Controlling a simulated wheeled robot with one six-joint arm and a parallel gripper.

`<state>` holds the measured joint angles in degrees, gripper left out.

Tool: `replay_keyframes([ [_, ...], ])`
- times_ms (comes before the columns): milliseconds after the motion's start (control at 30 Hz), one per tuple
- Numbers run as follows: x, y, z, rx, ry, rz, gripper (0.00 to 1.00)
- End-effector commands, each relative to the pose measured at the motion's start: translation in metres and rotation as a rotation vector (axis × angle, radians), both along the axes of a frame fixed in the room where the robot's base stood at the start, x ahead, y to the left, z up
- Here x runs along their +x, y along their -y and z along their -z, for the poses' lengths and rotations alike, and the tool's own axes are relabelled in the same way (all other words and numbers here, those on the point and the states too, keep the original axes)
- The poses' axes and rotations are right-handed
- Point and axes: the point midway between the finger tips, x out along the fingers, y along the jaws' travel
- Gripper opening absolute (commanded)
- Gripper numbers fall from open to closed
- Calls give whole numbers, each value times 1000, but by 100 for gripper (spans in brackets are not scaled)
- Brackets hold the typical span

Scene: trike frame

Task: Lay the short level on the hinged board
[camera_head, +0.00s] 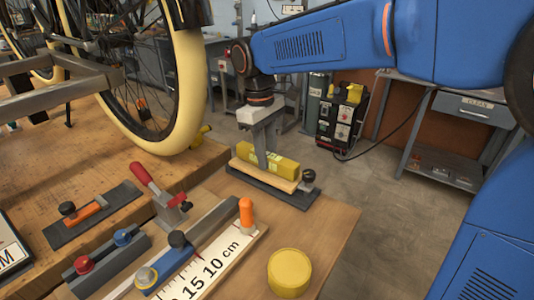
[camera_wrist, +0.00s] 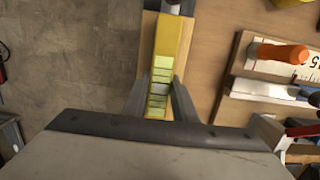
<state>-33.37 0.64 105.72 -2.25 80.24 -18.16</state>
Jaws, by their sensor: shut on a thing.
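The short level (camera_head: 284,167) is a yellow bar with pale green windows. It also shows in the wrist view (camera_wrist: 169,38), running away between my fingers. My gripper (camera_head: 267,160) points down and is shut on the level; both fingers flank it in the wrist view (camera_wrist: 160,103). The hinged board (camera_head: 243,165) is a pale wooden strip on a dark base with a black knob at its right end. The level lies along the board, right over it, and looks very close or touching; I cannot tell which. In the wrist view the board's wood (camera_wrist: 149,28) shows beside the level.
A ruler board (camera_head: 219,259) with an orange peg (camera_head: 246,212), a yellow round tin (camera_head: 289,272) and a red-handled clamp (camera_head: 160,190) share the bench. A bicycle wheel (camera_head: 188,90) stands behind at the left. Open floor lies beyond the bench's right edge.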

Motion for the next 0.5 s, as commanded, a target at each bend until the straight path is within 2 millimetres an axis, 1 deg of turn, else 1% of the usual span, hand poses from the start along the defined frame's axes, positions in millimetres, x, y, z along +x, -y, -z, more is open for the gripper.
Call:
replay_keyframes([
  [133,0,0,2,0,0,0,0],
  [167,0,0,2,0,0,0,29],
  [200,0,0,2,0,0,0,39],
  [233,0,0,2,0,0,0,46],
  [500,0,0,2,0,0,0,46],
])
